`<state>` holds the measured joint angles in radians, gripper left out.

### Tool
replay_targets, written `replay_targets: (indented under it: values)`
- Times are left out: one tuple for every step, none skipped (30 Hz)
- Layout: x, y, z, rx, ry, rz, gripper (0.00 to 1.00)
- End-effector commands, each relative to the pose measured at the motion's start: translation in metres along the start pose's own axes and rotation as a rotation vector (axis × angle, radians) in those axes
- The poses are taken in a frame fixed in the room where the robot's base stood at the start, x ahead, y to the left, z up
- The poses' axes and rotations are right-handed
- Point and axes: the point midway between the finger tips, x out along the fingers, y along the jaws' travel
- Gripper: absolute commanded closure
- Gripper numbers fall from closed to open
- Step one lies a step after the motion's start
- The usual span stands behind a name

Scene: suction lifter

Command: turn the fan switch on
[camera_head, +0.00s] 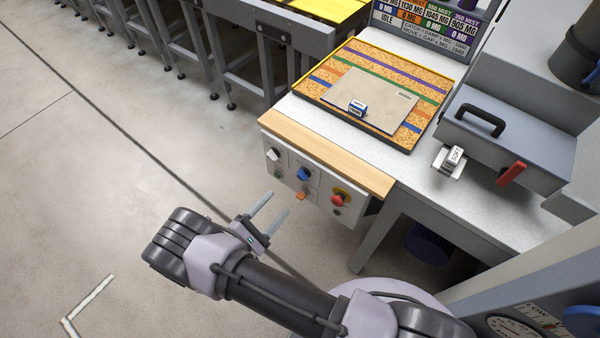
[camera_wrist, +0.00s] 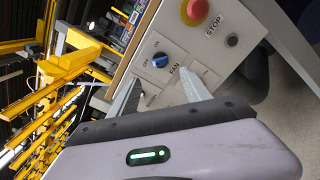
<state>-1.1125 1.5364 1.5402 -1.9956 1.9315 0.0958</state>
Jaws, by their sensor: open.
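The fan switch is a blue rotary knob (camera_head: 303,174) on the light front panel (camera_head: 320,186) of the bench. In the wrist view the blue knob (camera_wrist: 160,60) sits on a plate with OFF, ON and FAN lettering. Which mark it points to is too small to tell. My gripper (camera_head: 278,204) is open and empty in front of the panel, apart from the knob. In the wrist view the two fingers of my gripper (camera_wrist: 160,78) stand apart, with the knob showing between and beyond their tips.
A red stop button (camera_head: 338,199) is right of the knob and a white knob (camera_head: 273,155) is left. An orange switch (camera_head: 301,196) is just below. A wooden edge (camera_head: 325,150) runs above the panel. Open floor (camera_head: 180,150) lies left.

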Motion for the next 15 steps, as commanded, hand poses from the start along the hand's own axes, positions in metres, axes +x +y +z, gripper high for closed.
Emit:
replay_targets:
  values:
    - [0.017,-0.001,0.001,0.000,-0.005,-0.005,0.44]
    - [0.026,-0.001,0.001,-0.001,-0.005,-0.005,0.44]
    - [0.038,-0.002,0.001,-0.001,-0.005,-0.006,0.44]
    - [0.047,-0.001,0.001,0.000,-0.005,-0.006,0.44]
    - [0.056,-0.001,0.001,0.000,-0.004,-0.006,0.44]
    - [0.067,-0.001,0.001,0.001,-0.003,-0.005,0.44]
    - [0.075,-0.002,0.001,0.001,-0.004,-0.006,0.44]
    - [0.082,-0.001,0.000,0.001,-0.003,-0.005,0.44]
    - [0.090,-0.001,0.001,0.000,-0.002,-0.005,0.44]
    - [0.096,-0.002,0.001,0.000,-0.003,-0.005,0.44]
    - [0.100,-0.001,0.000,0.000,-0.002,-0.005,0.44]
    - [0.105,-0.001,0.000,0.000,-0.002,-0.004,0.44]
    - [0.109,-0.001,0.001,0.000,-0.002,-0.005,0.44]
    - [0.112,-0.001,0.000,0.000,-0.001,-0.004,0.44]
    - [0.114,-0.001,0.000,0.000,-0.001,-0.003,0.44]
